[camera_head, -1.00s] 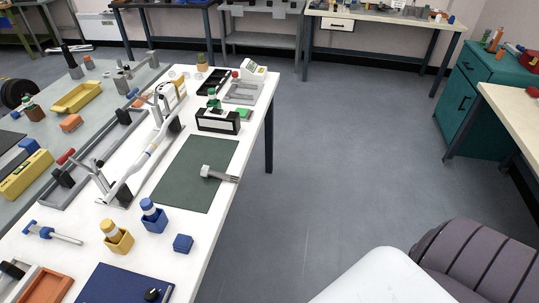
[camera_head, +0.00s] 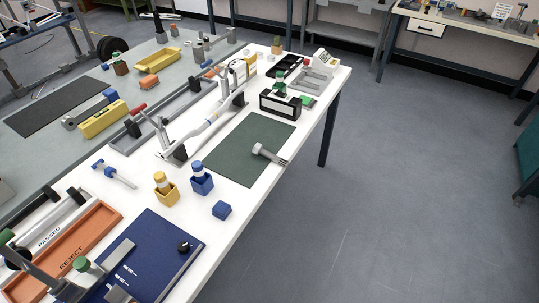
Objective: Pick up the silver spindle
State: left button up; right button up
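A silver-grey, bolt-shaped piece (camera_head: 268,153), which looks like the spindle, lies on the dark green mat (camera_head: 235,160) on the white workbench. Its wide round head is toward the mat's middle. Its narrower end points right and down, out past the mat's right edge. Nothing touches it from above. Neither of my grippers is in view.
A blue cube (camera_head: 221,210), a blue holder (camera_head: 202,182) and a yellow holder (camera_head: 166,188) stand nearer. A white tube frame (camera_head: 210,125) lies left of the mat. A black-and-white block (camera_head: 280,104) stands behind. Floor right of the bench is clear.

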aim_at(258, 149)
jog(key=i+l+u, duration=0.1)
jog(key=u, duration=1.1)
jog(key=i+l+u, duration=0.15)
jog(key=l+u, duration=0.3)
jog(key=l, duration=0.35)
jog(key=l+u, duration=0.5)
jog(key=l, duration=0.25)
jog(key=k+l+u, duration=0.1)
jog(key=l+u, duration=0.35)
jog(key=l, duration=0.4)
